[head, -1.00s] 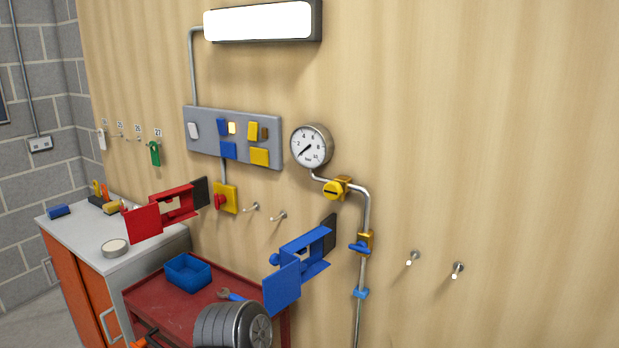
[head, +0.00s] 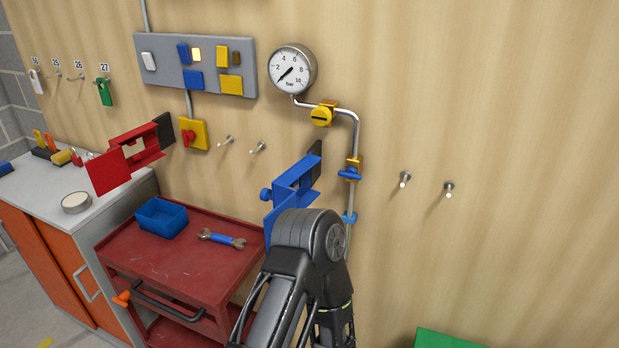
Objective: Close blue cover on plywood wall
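The blue cover (head: 282,216) is a flat blue flap at the front of a blue box frame (head: 296,182) on the plywood wall, in the middle of the head view. The flap stands out from the frame, open. A round blue knob (head: 265,194) sits at the frame's left side, and a dark plate (head: 315,158) is behind the frame. My dark arm rises from the bottom and hides the flap's lower part. No fingertips of either gripper show, so I cannot see whether anything touches the cover.
A similar red cover (head: 108,171) stands open at the left. A pipe (head: 357,135) with a gauge (head: 292,70) and valves runs close to the blue box's right. A red cart (head: 190,265) with a blue bin (head: 161,217) and wrench (head: 222,239) stands below left. Wall at right has two pegs (head: 404,179).

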